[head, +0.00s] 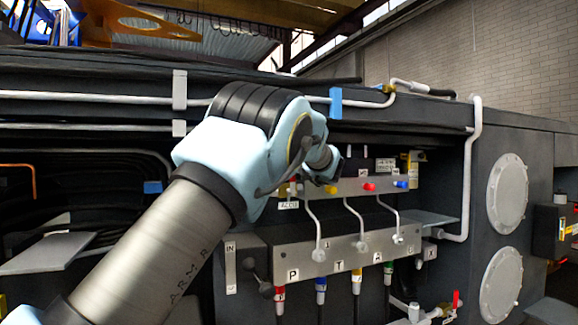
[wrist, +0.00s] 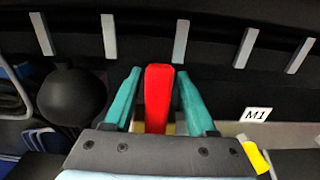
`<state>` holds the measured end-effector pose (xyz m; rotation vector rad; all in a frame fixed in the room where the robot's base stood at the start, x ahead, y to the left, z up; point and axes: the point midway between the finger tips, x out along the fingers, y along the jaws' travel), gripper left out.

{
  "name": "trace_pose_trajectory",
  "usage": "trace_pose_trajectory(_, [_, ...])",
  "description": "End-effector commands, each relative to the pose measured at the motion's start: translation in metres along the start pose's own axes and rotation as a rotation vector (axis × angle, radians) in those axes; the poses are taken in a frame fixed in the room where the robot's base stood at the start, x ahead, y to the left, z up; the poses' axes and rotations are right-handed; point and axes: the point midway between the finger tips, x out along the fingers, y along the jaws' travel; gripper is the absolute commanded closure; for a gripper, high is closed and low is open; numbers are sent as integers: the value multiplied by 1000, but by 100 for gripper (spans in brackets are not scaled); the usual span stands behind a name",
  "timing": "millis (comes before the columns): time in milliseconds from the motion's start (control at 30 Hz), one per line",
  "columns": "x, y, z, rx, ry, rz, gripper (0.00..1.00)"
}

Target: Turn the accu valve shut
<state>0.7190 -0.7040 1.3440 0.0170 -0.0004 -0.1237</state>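A red valve handle (wrist: 158,98) stands upright between my two fingers in the wrist view, with part of its base hidden by my gripper body. My gripper (wrist: 159,85) has its teal fingers apart, one on each side of the handle, with a narrow dark gap visible on both sides. In the head view my gripper (head: 335,172) is at the upper left part of the valve panel, above a label that seems to read ACCU (head: 289,205). My arm hides the red handle there.
A round black accumulator (wrist: 72,95) is left of my gripper. An M1 label (wrist: 256,114) and a yellow part (wrist: 256,157) are to the right. The panel carries a red knob (head: 369,187), a blue knob (head: 401,184) and pipes. A P-T-A-X block (head: 340,250) is below.

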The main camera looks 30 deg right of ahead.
Motion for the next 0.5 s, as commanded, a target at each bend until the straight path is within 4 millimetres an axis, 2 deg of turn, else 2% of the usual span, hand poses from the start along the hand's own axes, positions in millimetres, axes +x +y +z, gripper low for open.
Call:
trace_pose_trajectory(300, [-3, 0, 0, -2, -1, 1, 41])
trace_pose_trajectory(367, [-8, 0, 0, -3, -1, 0, 41])
trace_pose_trajectory(500, [-30, 0, -3, -3, 0, -1, 41])
